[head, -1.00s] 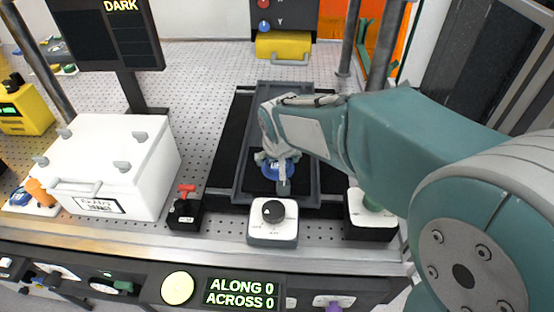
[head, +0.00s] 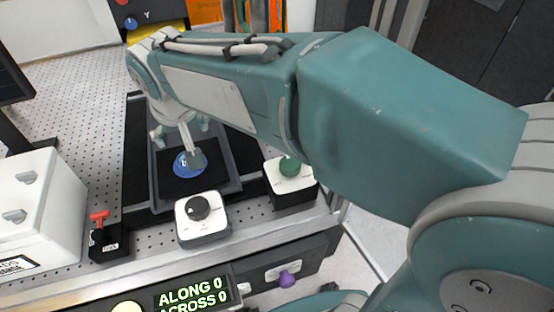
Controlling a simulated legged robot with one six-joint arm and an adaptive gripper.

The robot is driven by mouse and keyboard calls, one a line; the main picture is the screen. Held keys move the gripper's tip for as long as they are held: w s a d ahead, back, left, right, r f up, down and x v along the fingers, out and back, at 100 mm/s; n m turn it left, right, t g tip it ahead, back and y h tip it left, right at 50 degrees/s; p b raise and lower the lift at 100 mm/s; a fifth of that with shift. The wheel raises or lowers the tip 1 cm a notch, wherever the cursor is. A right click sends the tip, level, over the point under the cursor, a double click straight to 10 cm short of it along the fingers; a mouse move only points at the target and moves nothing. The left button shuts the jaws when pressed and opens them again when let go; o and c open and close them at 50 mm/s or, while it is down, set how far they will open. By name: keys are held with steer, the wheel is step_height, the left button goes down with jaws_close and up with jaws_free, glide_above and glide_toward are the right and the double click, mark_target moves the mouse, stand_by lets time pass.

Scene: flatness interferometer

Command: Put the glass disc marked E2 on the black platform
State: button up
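A blue glass disc (head: 181,164) with a white marking, too small to read fully, is at a black square platform (head: 212,178) inside a dark grey tray frame. I cannot tell whether it lies flat on the platform or is just above it. My gripper (head: 188,152) is pointed down at the disc, and one grey finger overlaps the disc's right side. The other finger is partly hidden behind it, so I cannot tell whether the fingers are spread or closed on the disc.
A white box with a black knob (head: 198,208) stands in front of the tray, and one with a green knob (head: 290,167) to its right. A black box with a red switch (head: 108,240) and a white case (head: 38,225) stand left. The display (head: 190,295) reads ALONG 0, ACROSS 0.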

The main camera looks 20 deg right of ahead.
steer(key=s+d+f+m, duration=0.1)
steer(key=s+d, duration=0.6)
steer(key=d, duration=0.3)
steer(key=s+d+f+m+t+h, duration=0.1)
steer(key=s+d+f, duration=0.1)
steer(key=s+d, duration=0.6)
steer(key=shift+s+d+f+m, duration=0.15)
steer(key=shift+s+d+m, duration=0.2)
steer(key=shift+d, duration=0.7)
steer(key=shift+d, duration=0.1)
